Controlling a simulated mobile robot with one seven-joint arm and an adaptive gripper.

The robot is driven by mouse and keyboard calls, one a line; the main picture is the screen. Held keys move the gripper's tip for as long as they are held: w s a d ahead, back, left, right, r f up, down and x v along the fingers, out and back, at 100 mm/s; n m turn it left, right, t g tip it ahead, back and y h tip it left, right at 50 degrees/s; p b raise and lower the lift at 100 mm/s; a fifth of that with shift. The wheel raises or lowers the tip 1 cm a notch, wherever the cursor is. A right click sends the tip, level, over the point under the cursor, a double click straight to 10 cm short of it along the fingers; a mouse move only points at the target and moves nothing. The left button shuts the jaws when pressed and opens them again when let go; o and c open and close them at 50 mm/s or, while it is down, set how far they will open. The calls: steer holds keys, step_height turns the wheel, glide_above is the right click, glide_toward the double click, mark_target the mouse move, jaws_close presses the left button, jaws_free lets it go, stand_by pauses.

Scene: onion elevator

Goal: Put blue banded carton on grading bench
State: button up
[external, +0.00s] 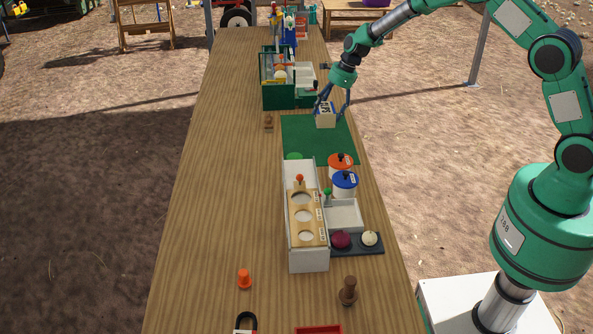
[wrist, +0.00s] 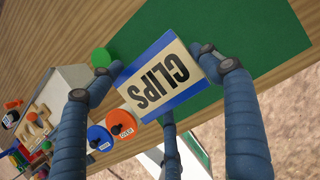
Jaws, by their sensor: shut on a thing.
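The blue banded carton (wrist: 158,82) is a cream box with blue edge bands and the word CLIPS on its top. My gripper (wrist: 152,80) is shut on it, with blue fingers on either side and one more below it in the wrist view. In the external view my gripper (external: 332,105) holds the carton (external: 326,119) over the far right part of a green mat (external: 305,140) on the long wooden bench (external: 215,180). I cannot tell whether the carton touches the mat. No label in view names a grading bench.
A white box with a holed wooden board (external: 308,262) stands nearer on the bench. Beside it are an orange-lidded tub (external: 340,162) and a blue-lidded tub (external: 345,186). A green crate (external: 277,100) stands beyond the mat. The bench's left side is mostly clear.

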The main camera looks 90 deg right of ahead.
steer(key=shift+f, duration=0.6)
steer(key=shift+f+b, duration=0.45)
steer(key=shift+f, duration=2.7)
steer(key=shift+f, duration=0.1)
steer(key=shift+f+b, duration=0.35)
steer(key=shift+f, duration=1.4)
steer(key=o, duration=1.4)
steer(key=shift+f, duration=0.1)
steer(key=shift+o, duration=0.2)
